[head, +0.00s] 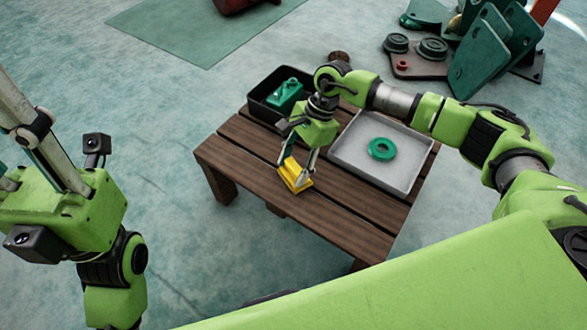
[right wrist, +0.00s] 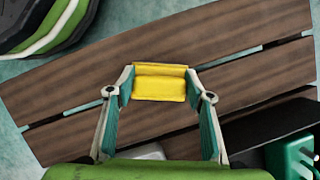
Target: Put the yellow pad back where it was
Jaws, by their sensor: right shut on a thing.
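The yellow pad (head: 294,174) is at the front part of the brown slatted table (head: 338,208). My right gripper (head: 296,173) reaches down over it, with one finger on each side of the pad, and is shut on it. In the right wrist view the yellow pad (right wrist: 160,82) sits between the two fingertips (right wrist: 160,88), over the wooden slats. I cannot tell whether the pad touches the table.
A black tray (head: 256,109) with a green part (head: 285,95) stands at the table's back left. A grey tray (head: 343,152) holding a green ring (head: 381,149) is on the right. Large green metal parts (head: 492,50) stand on the floor behind. The table's front left is bare.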

